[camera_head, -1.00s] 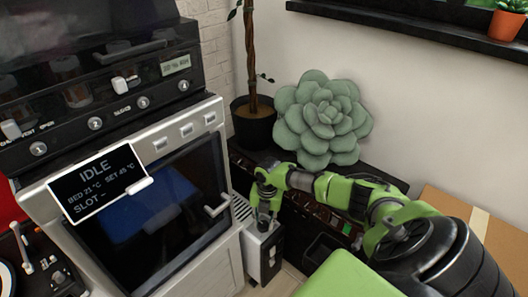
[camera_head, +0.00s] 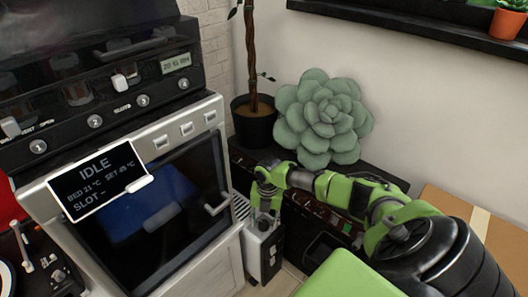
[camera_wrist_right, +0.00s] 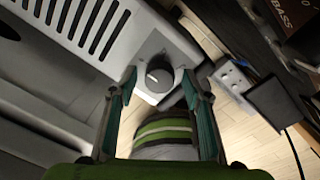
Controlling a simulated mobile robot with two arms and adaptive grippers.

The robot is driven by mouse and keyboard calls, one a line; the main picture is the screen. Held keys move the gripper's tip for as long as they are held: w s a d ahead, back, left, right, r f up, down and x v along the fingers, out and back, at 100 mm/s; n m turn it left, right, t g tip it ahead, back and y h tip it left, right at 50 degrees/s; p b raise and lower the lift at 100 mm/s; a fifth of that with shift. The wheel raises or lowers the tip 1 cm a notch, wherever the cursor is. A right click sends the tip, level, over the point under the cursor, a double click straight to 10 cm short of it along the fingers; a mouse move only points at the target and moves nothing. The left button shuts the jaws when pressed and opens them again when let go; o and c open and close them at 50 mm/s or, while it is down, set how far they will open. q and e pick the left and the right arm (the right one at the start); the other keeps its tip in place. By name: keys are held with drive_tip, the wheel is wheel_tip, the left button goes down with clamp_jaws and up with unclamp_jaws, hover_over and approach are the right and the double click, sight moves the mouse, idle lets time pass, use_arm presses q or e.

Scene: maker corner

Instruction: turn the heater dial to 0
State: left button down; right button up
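The heater (camera_head: 254,247) is a small pale box with a slotted top, low beside the oven. Its round grey dial (camera_wrist_right: 158,76) with a white mark shows in the right wrist view, on the end panel by the vents; the mark slants. I cannot read any numbers around it. My right gripper (camera_head: 266,214) points down at the heater. In the wrist view its two fingers (camera_wrist_right: 160,84) stand apart on either side of the dial, with a visible gap to it. My left gripper is not in view.
The oven (camera_head: 225,255) with its door handle stands close left of the heater. A dark amplifier-like unit (camera_head: 320,212) is close on the right. A white socket block (camera_wrist_right: 232,78) and a black plug (camera_wrist_right: 274,102) with a cable are near the heater. A succulent (camera_head: 322,115) stands behind.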

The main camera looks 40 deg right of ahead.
sight(266, 223)
wheel_tip(266, 223, up, 12)
drive_tip(key=shift+s+d, duration=0.2)
drive_tip(key=shift+s, duration=0.05)
idle(0.3)
idle(0.4)
